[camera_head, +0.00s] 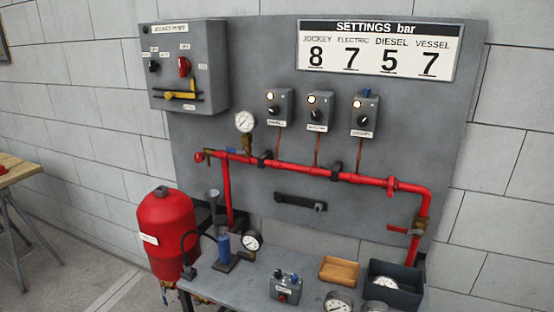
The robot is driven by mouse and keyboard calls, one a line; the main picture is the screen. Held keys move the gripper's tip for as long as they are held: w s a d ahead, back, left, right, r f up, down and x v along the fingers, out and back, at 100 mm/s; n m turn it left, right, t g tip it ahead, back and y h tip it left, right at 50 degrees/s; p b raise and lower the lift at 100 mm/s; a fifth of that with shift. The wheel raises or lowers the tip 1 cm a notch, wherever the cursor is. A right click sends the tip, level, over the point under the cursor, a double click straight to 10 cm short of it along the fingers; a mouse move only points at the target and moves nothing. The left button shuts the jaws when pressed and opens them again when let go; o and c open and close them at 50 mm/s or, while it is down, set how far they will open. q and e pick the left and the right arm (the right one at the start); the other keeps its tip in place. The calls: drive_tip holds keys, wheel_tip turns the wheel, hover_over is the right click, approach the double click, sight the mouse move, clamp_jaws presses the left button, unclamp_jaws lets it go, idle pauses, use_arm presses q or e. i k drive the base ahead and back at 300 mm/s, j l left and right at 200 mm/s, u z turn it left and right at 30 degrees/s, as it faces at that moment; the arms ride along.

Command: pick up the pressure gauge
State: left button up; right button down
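Several round white-faced gauges show in the head view, and I cannot tell which one the task names. One gauge (245,122) stands upright on the red pipe. Another gauge (251,241) is fitted to the small blue device (223,246) on the grey table. One gauge (338,302) lies face up at the table's front, cut by the lower picture edge. Beside it another gauge (374,308) barely shows at that edge. One more gauge (384,281) sits in the dark open box (408,299) at the table's right. Neither of my grippers is in view.
The grey table (250,291) also holds a small control box (286,287) and a wooden tray (340,270). A red tank (167,232) stands left of it. Red piping (300,168) crosses the grey panel (385,135) behind. A wooden-topped table (14,170) is at far left.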

sight(245, 120)
drive_tip(key=i+j, duration=0.9)
drive_tip(key=j, duration=0.25)
drive_tip(key=i+l+z, duration=0.05)
